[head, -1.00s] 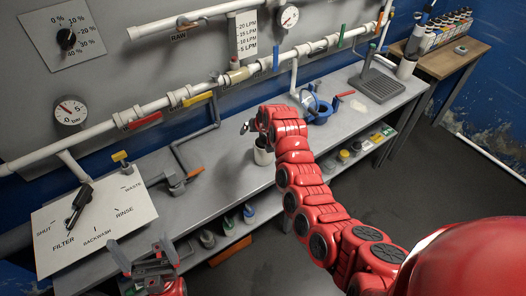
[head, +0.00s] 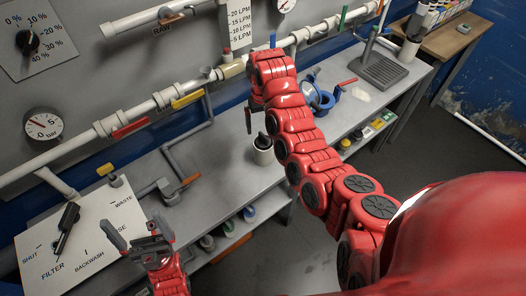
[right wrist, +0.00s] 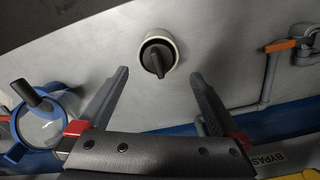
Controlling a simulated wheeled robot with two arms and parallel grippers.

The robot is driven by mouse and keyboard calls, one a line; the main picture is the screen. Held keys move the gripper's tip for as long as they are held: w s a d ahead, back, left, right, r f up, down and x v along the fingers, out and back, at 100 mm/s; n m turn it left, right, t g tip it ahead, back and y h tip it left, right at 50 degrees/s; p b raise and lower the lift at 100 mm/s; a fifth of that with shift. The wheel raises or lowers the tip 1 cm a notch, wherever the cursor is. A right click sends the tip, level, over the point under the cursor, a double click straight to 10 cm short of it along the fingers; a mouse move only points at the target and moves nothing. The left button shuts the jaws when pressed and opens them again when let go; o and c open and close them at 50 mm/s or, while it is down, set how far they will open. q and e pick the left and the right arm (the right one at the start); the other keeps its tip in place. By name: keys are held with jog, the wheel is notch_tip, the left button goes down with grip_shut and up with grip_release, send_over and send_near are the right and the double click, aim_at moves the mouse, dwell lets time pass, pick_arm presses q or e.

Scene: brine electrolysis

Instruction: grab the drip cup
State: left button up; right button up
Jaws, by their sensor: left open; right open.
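A white cup (head: 263,156) with a black piece sticking out of its top stands on the grey bench; I take it for the drip cup. In the right wrist view the cup (right wrist: 171,38) shows from above as a pale ring with a dark inside and a black handle-like piece. My right gripper (right wrist: 160,77) is open and empty, the cup lying between and beyond its fingertips, apart from them. In the head view one finger of it (head: 248,121) shows above and left of the cup. My left gripper (head: 138,230) is open and empty by the valve board.
A blue-rimmed jar (head: 320,100) with a dark handle stands farther right; it also shows in the right wrist view (right wrist: 40,128). Another white cup (head: 408,51) stands by a grey rack (head: 384,70). An orange-handled valve (head: 172,190) and pipes lie left of the cup.

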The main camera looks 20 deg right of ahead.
aim_at(263, 135)
jog(key=f+b, duration=0.1)
jog(key=f, duration=0.1)
jog(key=f+b, duration=0.2)
jog(key=f, duration=0.1)
jog(key=f+b, duration=0.1)
jog(key=f, duration=0.2)
jog(key=shift+w, duration=0.4)
jog(key=shift+s+f+b, duration=0.15)
jog(key=shift+f+b, duration=0.3)
jog(key=shift+b, duration=0.1)
notch_tip(263, 135, down, 4)
jog(key=p, duration=0.3)
jog(key=shift+s+d+f, duration=0.1)
jog(key=shift+s+d, duration=0.05)
jog(key=shift+f, duration=0.55)
jog(key=c, duration=1.1)
jog(key=shift+w+r, duration=0.2)
